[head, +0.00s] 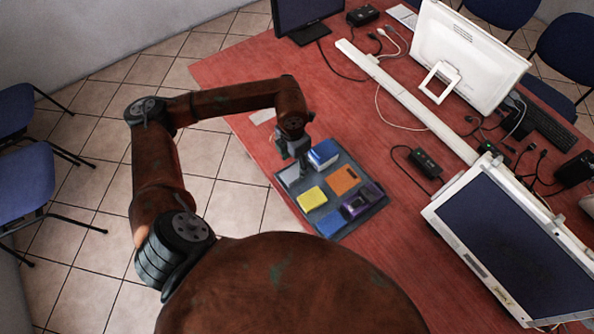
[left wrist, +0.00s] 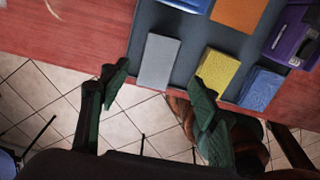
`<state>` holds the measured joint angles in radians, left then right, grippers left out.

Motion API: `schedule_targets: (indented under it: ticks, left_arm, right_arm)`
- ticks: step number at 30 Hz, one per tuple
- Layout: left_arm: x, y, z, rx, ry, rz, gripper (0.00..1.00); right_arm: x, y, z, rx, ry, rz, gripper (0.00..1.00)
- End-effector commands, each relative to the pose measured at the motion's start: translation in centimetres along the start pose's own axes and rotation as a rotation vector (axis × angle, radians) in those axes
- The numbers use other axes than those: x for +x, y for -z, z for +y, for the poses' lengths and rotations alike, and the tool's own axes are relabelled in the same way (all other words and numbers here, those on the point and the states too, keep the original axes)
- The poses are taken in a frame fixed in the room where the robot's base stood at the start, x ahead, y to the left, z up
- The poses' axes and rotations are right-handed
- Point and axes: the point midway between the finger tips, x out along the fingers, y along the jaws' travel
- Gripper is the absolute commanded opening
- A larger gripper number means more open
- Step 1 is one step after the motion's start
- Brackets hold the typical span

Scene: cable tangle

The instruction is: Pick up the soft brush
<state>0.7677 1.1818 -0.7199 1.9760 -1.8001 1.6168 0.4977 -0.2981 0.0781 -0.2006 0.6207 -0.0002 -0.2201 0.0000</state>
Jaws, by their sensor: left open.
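A dark grey tray (left wrist: 195,42) lies at the table's edge and holds several items. I cannot tell for certain which is the soft brush. A light grey block (left wrist: 158,61) lies at one end, with a yellow sponge (left wrist: 217,72) beside it; the sponge also shows in the head view (head: 312,198). A blue block (left wrist: 261,88), an orange flat piece (head: 343,180), a purple and black device (head: 359,204) and a blue and white box (head: 323,154) share the tray. My left gripper (left wrist: 160,86) is open and empty above the tray, fingers spread around the grey block's near end. My right gripper is out of view.
The red table (head: 240,75) also carries a white bar (head: 410,105), a white monitor (head: 465,55), a tilted white-framed screen (head: 510,235), a black adapter (head: 425,162) and tangled cables right of the tray. A small pale card (head: 262,117) lies near the table's left edge.

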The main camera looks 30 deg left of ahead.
Motion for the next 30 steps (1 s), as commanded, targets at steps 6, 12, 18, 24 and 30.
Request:
schedule_targets:
  ticks: [6, 12, 18, 24, 30]
  left_arm:
    - [2.2, 0.3, 0.6, -0.006, -0.017, 0.012, 0.56]
    - [3.8, 0.1, 0.4, -0.005, -0.015, 0.011, 0.56]
    - [6.8, 0.0, 0.3, -0.004, -0.013, 0.011, 0.56]
    - [7.7, -0.1, 0.3, -0.001, -0.014, 0.008, 0.56]
    - [7.7, -0.1, 0.3, -0.002, -0.014, 0.008, 0.50]
  right_arm:
    - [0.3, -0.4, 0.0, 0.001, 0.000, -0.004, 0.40]
    - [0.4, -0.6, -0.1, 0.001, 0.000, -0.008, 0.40]
    - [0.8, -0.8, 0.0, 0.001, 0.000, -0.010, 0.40]
    - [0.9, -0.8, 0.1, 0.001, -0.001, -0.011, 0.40]
    - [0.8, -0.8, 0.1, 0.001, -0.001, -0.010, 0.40]
